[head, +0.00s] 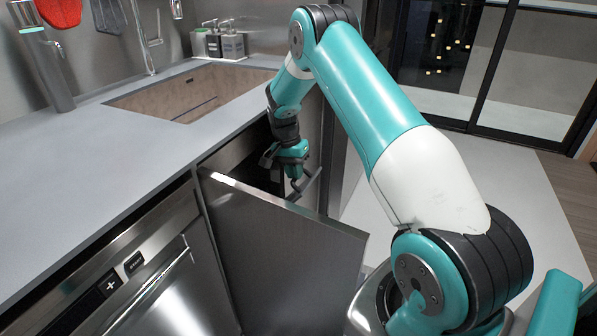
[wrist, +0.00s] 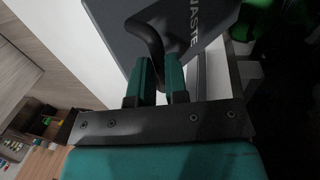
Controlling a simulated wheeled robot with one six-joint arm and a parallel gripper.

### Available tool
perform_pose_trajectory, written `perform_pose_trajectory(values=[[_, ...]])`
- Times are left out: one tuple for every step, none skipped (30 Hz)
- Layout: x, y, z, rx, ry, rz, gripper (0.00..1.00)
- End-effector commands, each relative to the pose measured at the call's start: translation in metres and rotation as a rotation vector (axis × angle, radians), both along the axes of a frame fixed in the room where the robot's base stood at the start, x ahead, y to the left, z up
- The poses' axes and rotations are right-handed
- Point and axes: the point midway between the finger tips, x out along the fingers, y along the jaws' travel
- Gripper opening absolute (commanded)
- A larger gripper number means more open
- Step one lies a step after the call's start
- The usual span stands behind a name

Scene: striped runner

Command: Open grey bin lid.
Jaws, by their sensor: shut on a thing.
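The grey bin lid (wrist: 112,22) fills the upper middle of the wrist view, with the word "WASTE" on it. A dark curved handle (wrist: 150,38) stands on it. My gripper (wrist: 160,65) has its two teal fingers shut on this handle. In the head view my gripper (head: 293,180) reaches down into the open cabinet below the counter, behind the cabinet door. The rest of the bin is mostly hidden by the door and my arm, and the lid's angle is hard to tell.
A steel cabinet door (head: 285,240) stands open in front of the bin. The counter (head: 95,165) with a sink (head: 185,98) lies to the left. A dishwasher (head: 150,275) is at lower left. The floor to the right is clear.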

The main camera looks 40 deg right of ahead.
Motion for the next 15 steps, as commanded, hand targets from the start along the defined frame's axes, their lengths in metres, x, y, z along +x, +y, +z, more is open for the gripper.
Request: perform_pose_trajectory(values=[[0.0014, -0.0012, 0.0013, -0.003, -0.004, -0.001, 0.0], [0.0015, -0.0011, 0.0012, -0.004, -0.006, -0.002, 0.0], [0.0016, -0.0012, 0.0012, -0.004, -0.006, -0.002, 0.0], [0.0016, -0.0012, 0.0012, -0.004, -0.006, -0.002, 0.0], [0.0017, -0.0013, 0.0012, -0.004, -0.006, -0.002, 0.0], [0.0017, -0.0014, 0.0012, -0.004, -0.006, -0.002, 0.0], [0.0017, -0.0014, 0.0012, -0.004, -0.006, -0.002, 0.0], [0.0016, -0.0015, 0.0012, -0.004, -0.006, -0.002, 0.0], [0.0016, -0.0015, 0.0012, -0.005, -0.006, -0.003, 0.0], [0.0017, -0.0016, 0.0012, -0.005, -0.006, -0.003, 0.0], [0.0017, -0.0016, 0.0012, -0.005, -0.006, -0.003, 0.0], [0.0016, -0.0017, 0.0013, -0.005, -0.006, -0.003, 0.0], [0.0016, -0.0017, 0.0013, -0.005, -0.006, -0.003, 0.0], [0.0017, -0.0018, 0.0013, -0.005, -0.006, -0.003, 0.16], [0.0016, -0.0017, 0.0013, -0.004, -0.007, -0.003, 0.25]])
